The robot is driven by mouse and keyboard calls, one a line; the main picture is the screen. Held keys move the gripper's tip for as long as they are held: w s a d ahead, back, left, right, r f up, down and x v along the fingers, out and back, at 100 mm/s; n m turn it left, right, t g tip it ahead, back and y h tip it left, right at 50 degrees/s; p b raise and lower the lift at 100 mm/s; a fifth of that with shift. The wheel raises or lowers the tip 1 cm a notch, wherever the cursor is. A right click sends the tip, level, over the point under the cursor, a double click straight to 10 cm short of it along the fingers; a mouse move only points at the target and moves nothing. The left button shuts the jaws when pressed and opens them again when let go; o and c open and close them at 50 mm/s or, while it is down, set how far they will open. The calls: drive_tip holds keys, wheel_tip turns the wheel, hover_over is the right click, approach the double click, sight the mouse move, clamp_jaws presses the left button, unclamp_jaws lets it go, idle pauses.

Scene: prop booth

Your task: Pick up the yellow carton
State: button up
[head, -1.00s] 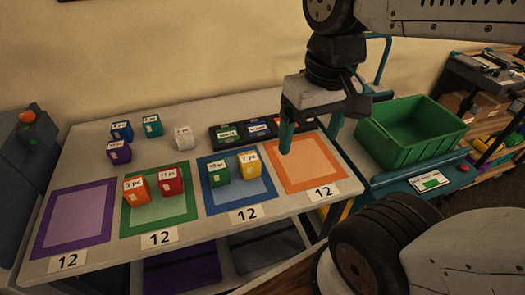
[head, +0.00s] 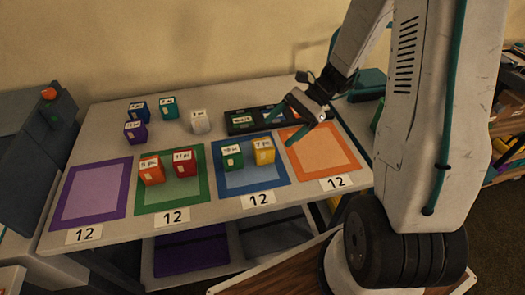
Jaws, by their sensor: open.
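The yellow carton (head: 264,151) is a small upright box with a white label on top. It stands on the blue-bordered mat (head: 252,185), beside the green carton (head: 232,157) on its left. My gripper (head: 294,125) is open and empty, with its teal fingers spread. It is above the table, up and to the right of the yellow carton in the picture, and apart from it. My arm comes in from the right.
An orange carton (head: 151,170) and a red carton (head: 184,163) stand on the green-bordered mat. Purple (head: 135,131), blue, teal and white (head: 200,121) cartons stand at the back. A dark tray (head: 238,124) lies behind the yellow carton. The purple-bordered (head: 122,195) and orange-bordered (head: 345,162) mats are empty.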

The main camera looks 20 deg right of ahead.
sight(255, 154)
drive_tip(key=shift+w+d+f+m+t+y, duration=0.15)
drive_tip(key=shift+w+d+f+m, duration=0.1)
drive_tip(key=shift+f+m, duration=0.25)
drive_tip(key=shift+w+d+f+m+t+y, duration=0.15)
drive_tip(key=shift+w+d+f+m, duration=0.15)
drive_tip(key=shift+f, duration=0.35)
drive_tip(key=shift+a+f, duration=0.2)
drive_tip(key=shift+f, duration=0.05)
drive_tip(key=x, duration=0.7)
drive_tip(key=shift+a+f, duration=0.1)
drive_tip(key=shift+f, duration=0.2)
drive_tip(key=c, duration=1.3)
